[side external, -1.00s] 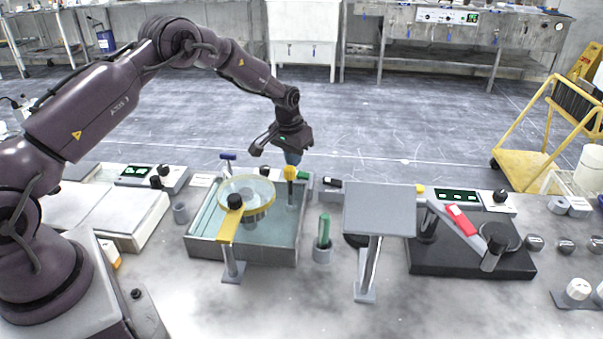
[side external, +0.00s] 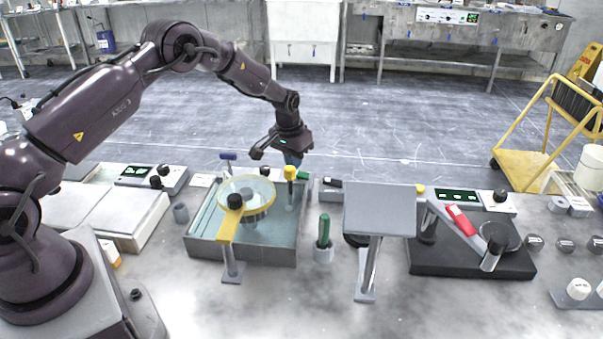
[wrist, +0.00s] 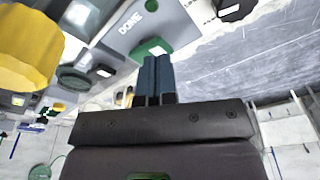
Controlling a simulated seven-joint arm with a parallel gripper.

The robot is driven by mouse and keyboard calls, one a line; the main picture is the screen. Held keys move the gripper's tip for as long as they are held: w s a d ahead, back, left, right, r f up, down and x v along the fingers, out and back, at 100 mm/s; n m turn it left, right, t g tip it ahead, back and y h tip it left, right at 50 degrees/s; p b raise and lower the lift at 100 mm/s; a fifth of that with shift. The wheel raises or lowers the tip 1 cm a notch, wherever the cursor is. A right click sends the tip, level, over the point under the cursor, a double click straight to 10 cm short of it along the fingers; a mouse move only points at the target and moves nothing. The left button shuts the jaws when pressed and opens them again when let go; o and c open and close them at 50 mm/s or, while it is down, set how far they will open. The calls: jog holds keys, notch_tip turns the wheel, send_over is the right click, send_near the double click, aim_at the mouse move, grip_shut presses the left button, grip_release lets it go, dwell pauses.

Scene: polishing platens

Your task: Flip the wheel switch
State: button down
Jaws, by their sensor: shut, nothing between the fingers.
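My gripper (side external: 293,161) is above the back edge of the bench, behind the yellow knob (side external: 290,173). Its two blue fingers are together and empty, also in the wrist view (wrist: 157,78). A green button (wrist: 152,48) beside the word DONE lies just beyond the fingertips in the wrist view; its green top (side external: 305,176) shows in the side view. A black switch (side external: 332,182) sits on a small grey box right of it, and a black switch part (wrist: 234,8) shows at the wrist view's top. No readable label marks a wheel switch. Fingertip contact cannot be told.
The water basin (side external: 240,252) with a yellow-rimmed platen stands in front of my gripper. A grey plate on a post (side external: 380,211) and a black-based polisher (side external: 470,262) stand to the right. The yellow knob (wrist: 28,52) looms close at left in the wrist view.

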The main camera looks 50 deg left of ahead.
jog(key=shift+f, duration=0.8)
jog(key=shift+r, duration=3.55)
